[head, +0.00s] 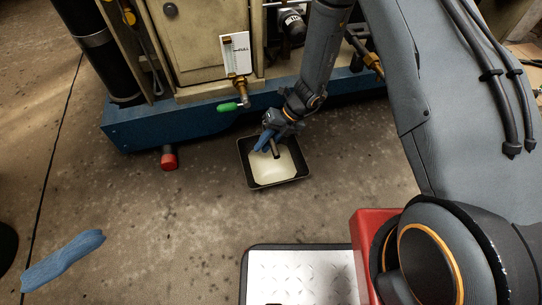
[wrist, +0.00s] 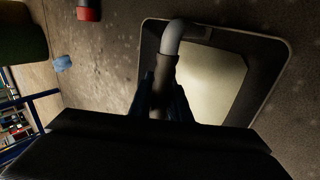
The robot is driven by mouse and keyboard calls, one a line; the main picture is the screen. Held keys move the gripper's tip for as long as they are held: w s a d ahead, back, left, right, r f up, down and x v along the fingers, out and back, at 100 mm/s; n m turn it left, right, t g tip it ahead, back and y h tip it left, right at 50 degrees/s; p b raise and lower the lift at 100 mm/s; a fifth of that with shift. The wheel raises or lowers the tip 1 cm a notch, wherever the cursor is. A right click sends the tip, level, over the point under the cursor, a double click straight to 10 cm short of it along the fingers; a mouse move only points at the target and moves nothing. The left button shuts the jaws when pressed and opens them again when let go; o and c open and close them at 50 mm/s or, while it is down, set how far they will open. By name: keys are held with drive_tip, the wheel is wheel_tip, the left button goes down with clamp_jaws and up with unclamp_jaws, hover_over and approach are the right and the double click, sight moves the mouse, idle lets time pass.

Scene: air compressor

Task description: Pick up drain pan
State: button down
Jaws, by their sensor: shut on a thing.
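The drain pan (head: 251,172) is a dark, square-rimmed pan with a pale cream inside or liquid in it. It sits at the concrete floor in front of the blue compressor base; I cannot tell whether it touches the floor. In the wrist view the pan (wrist: 272,95) fills the upper right, with a grey curved handle (wrist: 172,42) over it. My gripper (head: 272,142) reaches down over the pan's far part. In the wrist view my gripper (wrist: 163,92) is shut on the handle, one dark finger on each side. The handle's lower part is hidden between the fingers.
The compressor's blue base (head: 150,128) runs behind the pan. A blue rag (head: 62,260) lies at the lower left. Floor left of the pan is clear.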

idle(0.5)
wheel_tip(320, 180, up, 10)
drive_tip(key=p, duration=0.5)
